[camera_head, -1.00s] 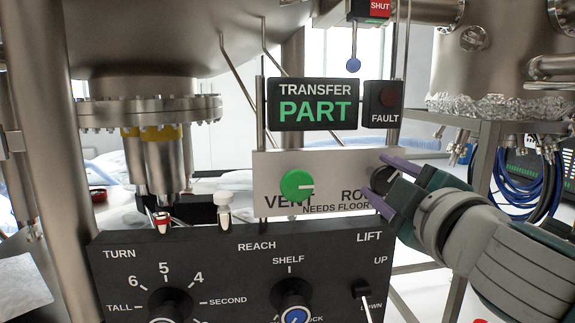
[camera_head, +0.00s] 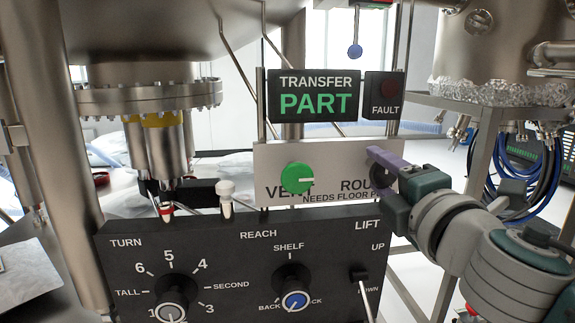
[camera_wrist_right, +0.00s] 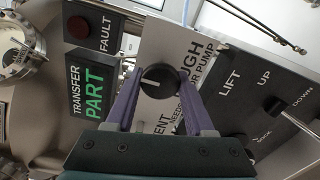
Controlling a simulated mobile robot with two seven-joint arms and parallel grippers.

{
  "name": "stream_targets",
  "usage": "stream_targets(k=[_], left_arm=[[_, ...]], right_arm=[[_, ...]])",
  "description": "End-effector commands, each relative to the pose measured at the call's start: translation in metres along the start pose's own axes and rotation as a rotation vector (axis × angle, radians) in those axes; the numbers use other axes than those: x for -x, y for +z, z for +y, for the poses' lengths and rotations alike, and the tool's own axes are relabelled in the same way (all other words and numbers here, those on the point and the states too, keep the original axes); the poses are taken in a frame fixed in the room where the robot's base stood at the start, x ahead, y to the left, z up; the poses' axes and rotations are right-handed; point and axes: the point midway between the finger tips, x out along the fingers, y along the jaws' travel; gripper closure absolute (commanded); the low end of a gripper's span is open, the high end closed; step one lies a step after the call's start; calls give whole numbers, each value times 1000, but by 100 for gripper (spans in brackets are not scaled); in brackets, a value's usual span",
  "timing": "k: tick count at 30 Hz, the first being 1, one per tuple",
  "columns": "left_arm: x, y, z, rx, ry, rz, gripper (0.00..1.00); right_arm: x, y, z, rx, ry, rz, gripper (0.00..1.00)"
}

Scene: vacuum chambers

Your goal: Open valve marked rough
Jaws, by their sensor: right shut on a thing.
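The white valve panel (camera_head: 330,160) carries a green knob (camera_head: 297,178) above the word VENT and a black knob at the ROUGH lettering. In the right wrist view, the black ROUGH knob (camera_wrist_right: 160,78) has a short white mark on its face and sits between my two purple fingers. My right gripper (camera_wrist_right: 158,85) is shut on this knob, one finger on each side. In the head view my right gripper (camera_head: 384,168) covers most of the knob and part of the lettering. My left gripper is not in view.
A display (camera_head: 314,97) reads TRANSFER PART, with a dark red FAULT lamp (camera_head: 391,90) beside it. Below the panel stands a black control box (camera_head: 240,255) with dials and a LIFT lever (camera_head: 361,285). A metal frame and blue hoses (camera_head: 530,190) are at the right.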

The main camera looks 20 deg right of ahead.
Motion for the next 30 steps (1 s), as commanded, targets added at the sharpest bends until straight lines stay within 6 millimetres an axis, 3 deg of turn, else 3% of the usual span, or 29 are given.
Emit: stream_targets(k=[16, 17, 24, 30], left_arm=[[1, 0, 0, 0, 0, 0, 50], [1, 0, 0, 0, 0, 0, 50], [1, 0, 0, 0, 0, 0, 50], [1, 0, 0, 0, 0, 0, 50]], right_arm=[[0, 0, 0, 26, 0, 1, 100], [0, 0, 0, 26, 0, 1, 44], [0, 0, 0, 24, 0, 1, 17], [0, 0, 0, 23, 0, 0, 17]])
